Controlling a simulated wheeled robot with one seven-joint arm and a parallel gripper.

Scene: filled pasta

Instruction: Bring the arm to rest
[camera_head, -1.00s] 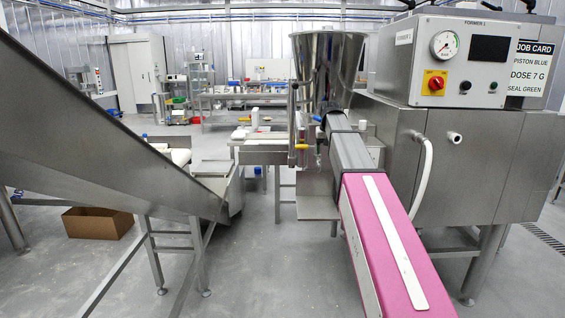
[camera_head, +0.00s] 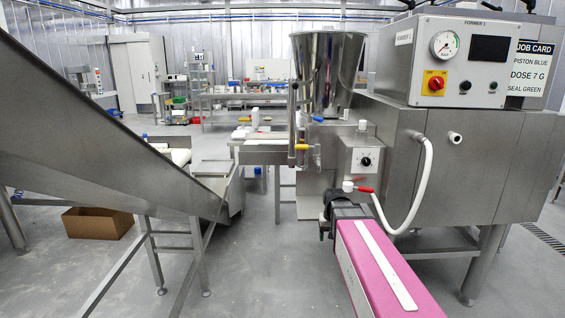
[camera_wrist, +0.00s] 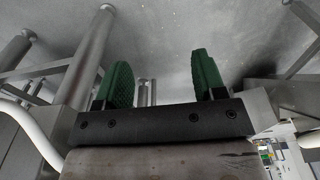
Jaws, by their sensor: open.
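My arm, with its pink link and white strip, reaches low in the head view, in front of the steel machine (camera_head: 465,180). My gripper (camera_head: 323,230) is at its far end, below the dosing unit and partly hidden by my wrist. In the wrist view my gripper (camera_wrist: 160,80) shows two green ribbed fingers set wide apart. Nothing is between them; grey floor and steel legs lie beyond.
A white hose (camera_head: 428,185) with a red handle (camera_head: 365,189) hangs close above my wrist. A hopper (camera_head: 328,70) and dial box (camera_head: 364,160) stand above. A steel chute (camera_head: 90,125) slopes at left, over a cardboard box (camera_head: 97,222). Floor between is clear.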

